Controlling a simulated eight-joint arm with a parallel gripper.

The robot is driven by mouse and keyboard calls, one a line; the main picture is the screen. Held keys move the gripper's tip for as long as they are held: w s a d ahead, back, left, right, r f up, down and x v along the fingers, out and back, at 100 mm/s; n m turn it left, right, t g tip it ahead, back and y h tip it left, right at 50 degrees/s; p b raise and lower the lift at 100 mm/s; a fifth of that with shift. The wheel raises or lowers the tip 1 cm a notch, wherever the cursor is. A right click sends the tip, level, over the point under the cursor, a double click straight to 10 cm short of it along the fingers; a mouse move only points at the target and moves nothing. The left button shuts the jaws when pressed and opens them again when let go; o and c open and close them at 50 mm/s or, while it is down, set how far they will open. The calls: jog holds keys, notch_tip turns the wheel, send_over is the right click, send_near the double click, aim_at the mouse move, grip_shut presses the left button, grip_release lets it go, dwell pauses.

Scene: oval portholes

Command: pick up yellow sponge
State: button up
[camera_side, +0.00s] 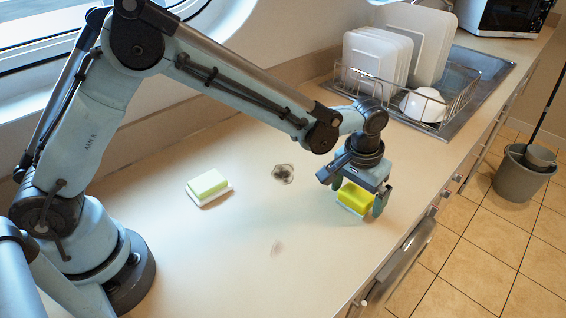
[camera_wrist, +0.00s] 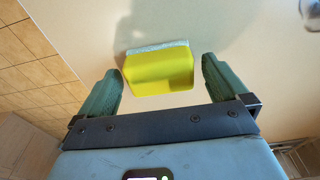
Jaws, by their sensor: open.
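The yellow sponge (camera_side: 356,197) lies on the counter near its front edge, with a pale layer along one side. In the wrist view the yellow sponge (camera_wrist: 160,72) sits just beyond and between the fingertips, with clear gaps on both sides. My gripper (camera_side: 358,196) is open and points down over the sponge; its green fingers also show in the wrist view (camera_wrist: 160,78). I cannot tell how far the fingertips are above the counter.
A light green sponge on a white base (camera_side: 208,187) lies to the left on the counter (camera_side: 200,260). A dish rack (camera_side: 445,108) with white dishes stands behind right. The counter's front edge is close.

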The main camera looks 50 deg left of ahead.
aim_at(359, 196)
jog(key=shift+f, duration=0.35)
jog(key=shift+c, duration=0.2)
jog(key=c, duration=1)
jog(key=shift+r, duration=0.5)
jog(key=r, duration=0.3)
jog(key=shift+s+d+r, duration=0.3)
jog(key=shift+s+r, duration=0.1)
jog(key=s+d+r, duration=0.2)
jog(key=s, duration=0.1)
jog(key=s+d+r, duration=0.4)
jog(key=s, duration=0.1)
jog(key=shift+s+d+r, duration=0.1)
jog(key=shift+s+r, duration=0.05)
jog(key=shift+s, duration=0.15)
